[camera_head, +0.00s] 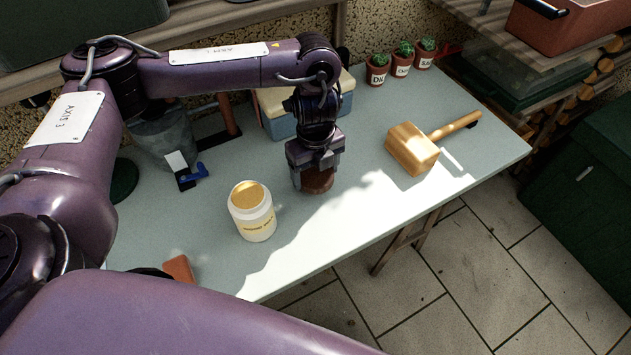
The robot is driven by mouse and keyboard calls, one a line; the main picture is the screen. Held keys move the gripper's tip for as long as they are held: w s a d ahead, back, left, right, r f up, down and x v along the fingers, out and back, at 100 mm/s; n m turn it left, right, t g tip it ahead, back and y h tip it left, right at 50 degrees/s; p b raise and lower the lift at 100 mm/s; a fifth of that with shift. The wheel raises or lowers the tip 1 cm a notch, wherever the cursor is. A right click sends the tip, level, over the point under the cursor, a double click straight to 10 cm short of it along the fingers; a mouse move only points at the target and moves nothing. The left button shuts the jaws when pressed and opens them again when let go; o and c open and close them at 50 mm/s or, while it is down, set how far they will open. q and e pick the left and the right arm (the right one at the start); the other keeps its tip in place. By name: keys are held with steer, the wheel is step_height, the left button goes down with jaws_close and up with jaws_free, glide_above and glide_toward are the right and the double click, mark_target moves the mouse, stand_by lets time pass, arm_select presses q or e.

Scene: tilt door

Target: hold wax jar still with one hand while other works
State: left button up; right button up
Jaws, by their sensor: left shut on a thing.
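The wax jar (252,215), white with a golden top and a printed label, stands upright on the grey-blue table (375,205), left of the middle of the view. No gripper touches it. My left gripper (317,178) points down at the table, to the right of and a little behind the jar. It is shut on a reddish-brown object (319,182), mostly hidden by the fingers, so I cannot tell what it is. My right gripper is not in view.
A wooden mallet (412,149) lies at the right. Several small potted plants (401,62) line the back edge. A blue box (279,119) and a grey bucket (163,138) stand behind the jar. A terracotta-coloured piece (179,269) lies near the front left.

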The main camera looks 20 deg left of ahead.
mark_target(316, 174)
arm_select(q)
steer(key=shift+f+b, duration=0.5)
steer(key=shift+f, duration=1.4)
steer(key=shift+f, duration=0.15)
steer(key=o, duration=1.1)
steer(key=shift+c, duration=0.2)
step_height(316, 174, up, 12)
steer(key=p, duration=0.2)
steer(key=shift+r+p, duration=0.2)
steer(key=shift+p, duration=0.2)
